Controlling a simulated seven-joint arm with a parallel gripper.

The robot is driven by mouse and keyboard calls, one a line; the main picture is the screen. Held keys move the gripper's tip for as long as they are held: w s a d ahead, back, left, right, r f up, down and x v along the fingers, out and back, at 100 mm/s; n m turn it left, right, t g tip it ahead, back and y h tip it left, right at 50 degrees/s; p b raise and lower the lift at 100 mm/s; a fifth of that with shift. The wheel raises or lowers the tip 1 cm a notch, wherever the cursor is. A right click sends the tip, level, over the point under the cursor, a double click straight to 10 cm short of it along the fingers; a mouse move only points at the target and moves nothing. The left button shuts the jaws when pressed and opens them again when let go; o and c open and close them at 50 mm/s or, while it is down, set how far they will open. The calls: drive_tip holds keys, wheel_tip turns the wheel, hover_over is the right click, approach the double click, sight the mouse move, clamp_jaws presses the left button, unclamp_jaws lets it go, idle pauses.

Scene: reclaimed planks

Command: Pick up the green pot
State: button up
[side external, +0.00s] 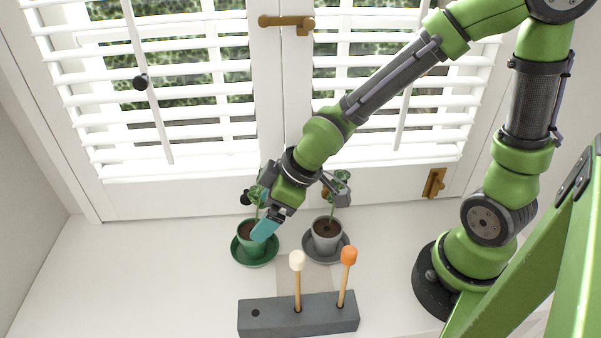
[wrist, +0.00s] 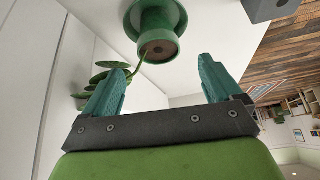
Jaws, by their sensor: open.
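The green pot (side external: 249,242) stands upright on a green saucer (side external: 254,261) on the white sill, with dark soil and a leafy plant in it. In the wrist view the green pot (wrist: 157,38) is at top centre, beyond the fingertips, with its plant stem leaning to the left. My gripper (side external: 264,229) is at the pot's right side in the side view and hides part of the pot and plant. In the wrist view my gripper (wrist: 160,75) has its two teal fingers wide apart with nothing held between them. I cannot tell whether a finger touches the pot.
A grey pot (side external: 327,232) with a plant stands on a grey saucer to the right. A dark grey block (side external: 272,312) in front holds a white-tipped stick (side external: 297,275) and an orange-tipped stick (side external: 346,275). White shutters (side external: 180,85) rise behind. The sill at left is clear.

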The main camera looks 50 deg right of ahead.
drive_tip(key=shift+x, duration=3.85)
drive_tip(key=shift+s+d+f, duration=0.1)
drive_tip(key=shift+d, duration=0.05)
drive_tip(key=c, duration=1.3)
drive_tip(key=shift+r, duration=6.55)
